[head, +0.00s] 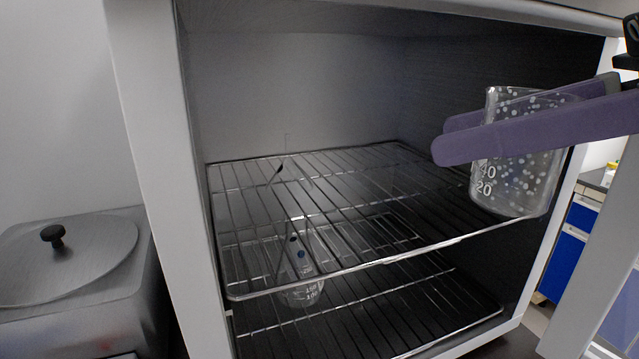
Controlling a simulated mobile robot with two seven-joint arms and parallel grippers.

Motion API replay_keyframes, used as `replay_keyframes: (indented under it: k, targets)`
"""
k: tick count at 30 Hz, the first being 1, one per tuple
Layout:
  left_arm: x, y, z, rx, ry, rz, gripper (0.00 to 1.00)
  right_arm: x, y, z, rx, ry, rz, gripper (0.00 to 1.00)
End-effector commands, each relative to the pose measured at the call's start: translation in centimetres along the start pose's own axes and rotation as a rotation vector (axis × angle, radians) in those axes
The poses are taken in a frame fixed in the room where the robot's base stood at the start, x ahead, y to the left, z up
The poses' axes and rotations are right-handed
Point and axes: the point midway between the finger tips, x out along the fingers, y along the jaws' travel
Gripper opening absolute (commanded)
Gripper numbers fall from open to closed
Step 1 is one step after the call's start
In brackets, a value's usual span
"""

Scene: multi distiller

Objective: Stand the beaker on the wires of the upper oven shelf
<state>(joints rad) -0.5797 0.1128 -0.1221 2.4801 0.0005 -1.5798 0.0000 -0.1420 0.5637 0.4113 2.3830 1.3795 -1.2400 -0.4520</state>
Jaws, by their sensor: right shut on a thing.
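A clear glass beaker (513,184) with white marks and whitish spots is at the right of the head view. My right gripper (440,140) reaches in from the right, its purple fingers shut around the beaker's upper part. The beaker is nearly upright, slightly tilted, in front of the right part of the oven opening. The upper oven shelf (330,187) is a wire rack to its left. Its wires look bare except for a thin dark item near the back left. I cannot tell the gap between beaker and shelf. My left gripper is not in view.
A lower wire shelf (390,310) lies beneath. Glassware (302,287) with marks shows through the upper wires. The oven's left frame post (160,180) bounds the opening. A grey lidded bath (65,260) stands at the left. Blue drawers (570,250) are at the far right.

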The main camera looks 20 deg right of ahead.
Motion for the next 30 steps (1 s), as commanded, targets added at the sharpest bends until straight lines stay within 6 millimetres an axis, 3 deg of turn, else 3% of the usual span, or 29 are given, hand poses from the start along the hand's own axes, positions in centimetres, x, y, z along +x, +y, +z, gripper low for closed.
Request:
replay_keyframes:
  k: [1,6,12,21,30]
  targets:
    - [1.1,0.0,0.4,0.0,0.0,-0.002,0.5,1.1,0.5,1.6,0.022,0.005,0.036,0.0]
    - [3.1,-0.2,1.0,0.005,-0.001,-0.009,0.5,3.6,2.9,4.9,0.091,-0.003,0.2,0.0]
    - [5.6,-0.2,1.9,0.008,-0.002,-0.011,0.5,5.8,5.5,7.3,0.186,-0.009,0.439,0.0]
    - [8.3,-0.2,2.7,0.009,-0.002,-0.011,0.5,6.2,7.5,7.6,0.306,-0.013,0.753,0.0]
    - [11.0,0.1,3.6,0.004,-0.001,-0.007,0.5,4.5,7.7,6.5,0.437,-0.002,1.076,0.0]
